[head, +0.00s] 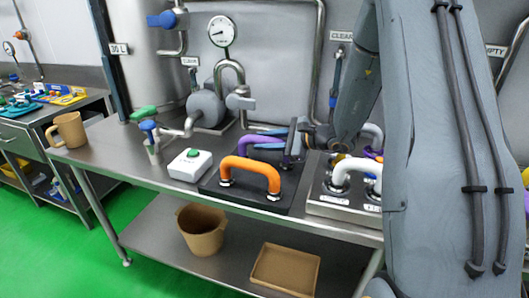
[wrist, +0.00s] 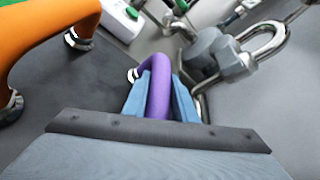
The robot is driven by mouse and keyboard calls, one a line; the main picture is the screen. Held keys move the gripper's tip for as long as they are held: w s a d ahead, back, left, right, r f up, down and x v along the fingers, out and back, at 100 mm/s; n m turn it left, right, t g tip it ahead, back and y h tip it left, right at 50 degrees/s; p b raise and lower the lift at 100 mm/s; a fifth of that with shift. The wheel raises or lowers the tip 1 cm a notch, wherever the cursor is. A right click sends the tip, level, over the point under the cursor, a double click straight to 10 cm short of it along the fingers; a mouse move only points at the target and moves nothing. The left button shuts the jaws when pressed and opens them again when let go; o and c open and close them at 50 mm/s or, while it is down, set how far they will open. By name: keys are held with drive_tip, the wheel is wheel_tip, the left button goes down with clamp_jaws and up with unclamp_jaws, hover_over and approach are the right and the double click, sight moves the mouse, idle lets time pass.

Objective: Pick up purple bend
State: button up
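The purple bend (head: 256,141) is a curved tube on the black mat (head: 243,194), behind the orange bend (head: 252,170). My gripper (head: 292,142) is at its right part. In the wrist view the purple bend (wrist: 160,92) passes between the two blue fingers of my gripper (wrist: 162,90). The fingers lie against both sides of the tube with no clear gap, so the gripper looks shut on it. A metal collar shows at the bend's far end, close to the mat. Its near end is hidden by the gripper body.
A white box with a green button (head: 190,164) stands left of the mat. A steel plate with white bends (head: 342,205) is to the right. A pump and pipes (head: 207,108) stand behind. A brown bin (head: 202,229) and brown tray (head: 285,269) are on the lower shelf.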

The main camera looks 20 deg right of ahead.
clamp_jaws()
drive_tip(key=shift+r, duration=0.15)
wheel_tip(320, 180, up, 10)
drive_tip(key=shift+f+b, duration=0.1)
drive_tip(key=shift+b, duration=0.7)
